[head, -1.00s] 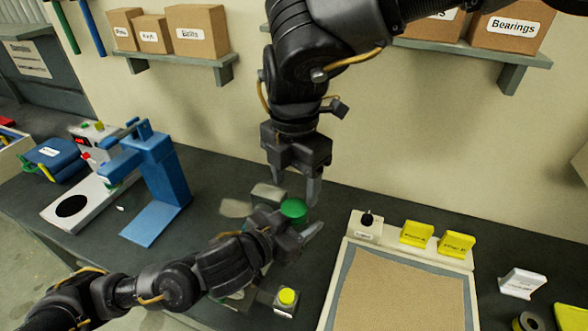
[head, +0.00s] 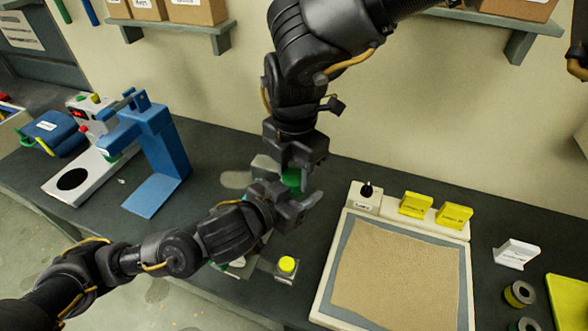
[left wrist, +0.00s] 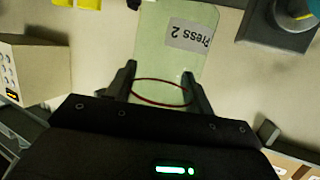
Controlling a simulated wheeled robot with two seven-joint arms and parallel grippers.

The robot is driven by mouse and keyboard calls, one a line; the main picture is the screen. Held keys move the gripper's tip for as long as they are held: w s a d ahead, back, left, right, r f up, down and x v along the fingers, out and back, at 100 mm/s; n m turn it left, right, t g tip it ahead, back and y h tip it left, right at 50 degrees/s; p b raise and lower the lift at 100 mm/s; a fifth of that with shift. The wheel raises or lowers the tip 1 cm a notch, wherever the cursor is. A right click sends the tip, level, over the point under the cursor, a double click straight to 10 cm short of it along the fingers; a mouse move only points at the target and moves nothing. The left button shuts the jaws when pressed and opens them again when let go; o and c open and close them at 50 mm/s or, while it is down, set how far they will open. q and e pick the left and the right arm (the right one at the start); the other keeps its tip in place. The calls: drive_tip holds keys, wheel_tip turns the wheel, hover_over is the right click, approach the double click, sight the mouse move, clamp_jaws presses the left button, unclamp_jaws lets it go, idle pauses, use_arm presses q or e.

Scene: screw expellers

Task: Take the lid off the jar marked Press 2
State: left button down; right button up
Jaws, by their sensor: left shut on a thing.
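The jar marked Press 2 (left wrist: 178,45) shows in the left wrist view as a pale, see-through body with its label upside down and a red ring between the fingers. My left gripper (left wrist: 160,88) is shut on it; in the head view the left gripper (head: 287,207) hides most of the jar. A green lid (head: 291,178) shows just behind and above my left gripper. My right gripper (head: 297,172) points down from above at the lid. Its fingertips are partly hidden, so I cannot tell whether it grips the lid.
A yellow-topped button box (head: 286,266) stands near the bench front. A blue press (head: 160,155) stands to the left. A framed sandy tray (head: 402,275) with yellow tags (head: 416,204) lies to the right. A wall shelf (head: 185,32) is at the back.

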drive_tip(key=shift+c, duration=1.4)
drive_tip(key=n, duration=0.6)
drive_tip(key=shift+n, duration=0.4)
drive_tip(key=o, duration=1.1)
drive_tip(key=shift+r, duration=0.15)
